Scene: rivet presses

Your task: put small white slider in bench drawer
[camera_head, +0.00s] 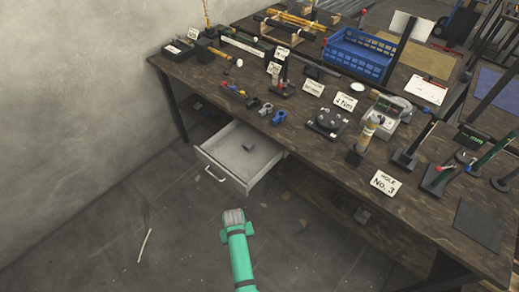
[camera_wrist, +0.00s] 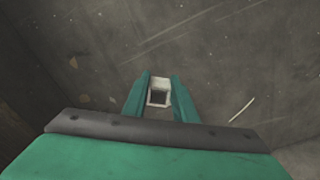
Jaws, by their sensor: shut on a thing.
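My gripper (camera_wrist: 160,98) is shut on the small white slider (camera_wrist: 159,84), a small whitish block with a square opening, in the wrist view. The slider sits between the two green fingers, with bare floor behind it. In the head view my green gripper (camera_head: 236,228) is in front of the bench drawer and nearer the camera; I cannot make out the slider clearly there. The bench drawer (camera_head: 212,160) is pulled out under the left part of the bench. It is pale inside, with a handle on its front and a small dark grey object (camera_head: 248,146) in it.
The dark wooden bench (camera_head: 330,165) overhangs the drawer's back. A thin white strip (camera_head: 145,245) lies on the floor. The floor left of the drawer is mostly clear.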

